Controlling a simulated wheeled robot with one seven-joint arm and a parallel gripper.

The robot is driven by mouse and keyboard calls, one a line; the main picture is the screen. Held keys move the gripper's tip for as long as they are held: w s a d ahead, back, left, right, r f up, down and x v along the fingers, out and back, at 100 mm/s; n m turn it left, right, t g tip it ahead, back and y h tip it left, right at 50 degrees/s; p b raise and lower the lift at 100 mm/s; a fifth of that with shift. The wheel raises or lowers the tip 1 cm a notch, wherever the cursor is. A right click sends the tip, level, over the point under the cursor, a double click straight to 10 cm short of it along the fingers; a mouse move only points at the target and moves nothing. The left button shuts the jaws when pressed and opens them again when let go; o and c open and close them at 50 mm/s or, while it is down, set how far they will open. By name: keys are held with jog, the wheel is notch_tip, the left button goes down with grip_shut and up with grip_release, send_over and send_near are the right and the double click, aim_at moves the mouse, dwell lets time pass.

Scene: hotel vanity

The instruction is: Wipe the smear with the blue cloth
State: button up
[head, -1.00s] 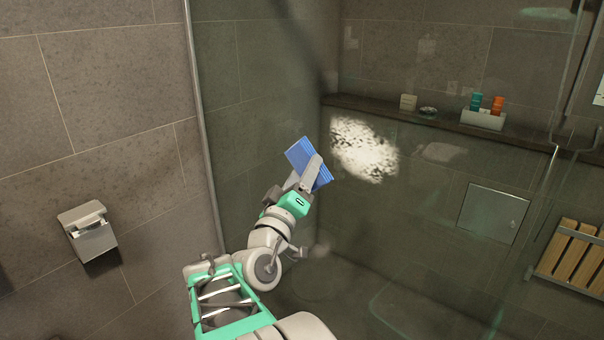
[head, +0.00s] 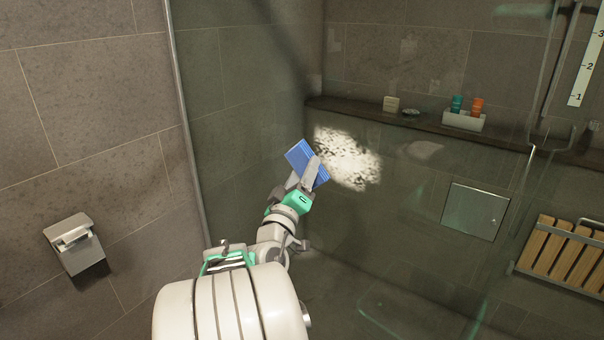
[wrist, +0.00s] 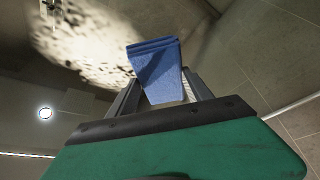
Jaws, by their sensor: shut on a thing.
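The smear (head: 346,160) is a whitish, speckled patch on the glass panel (head: 240,130) in the head view. It also fills the upper left of the wrist view (wrist: 95,45). The blue cloth (head: 303,160) is a folded, ribbed pad, tilted, at the left edge of the smear in the head view. My gripper (head: 311,172) is shut on the cloth, which sticks out beyond the fingers in the wrist view (wrist: 158,70). I cannot tell whether the cloth touches the glass.
Behind the glass, a ledge (head: 350,110) carries a tray (head: 463,121) with a teal and an orange bottle. A slatted wooden seat (head: 560,250) is at the right. A paper holder (head: 74,243) is on the left wall. A metal edge post (head: 186,130) bounds the glass.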

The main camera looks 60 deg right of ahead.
jog(key=shift+s+d+p, duration=0.15)
jog(key=shift+d+p, duration=0.25)
jog(key=shift+d, duration=0.5)
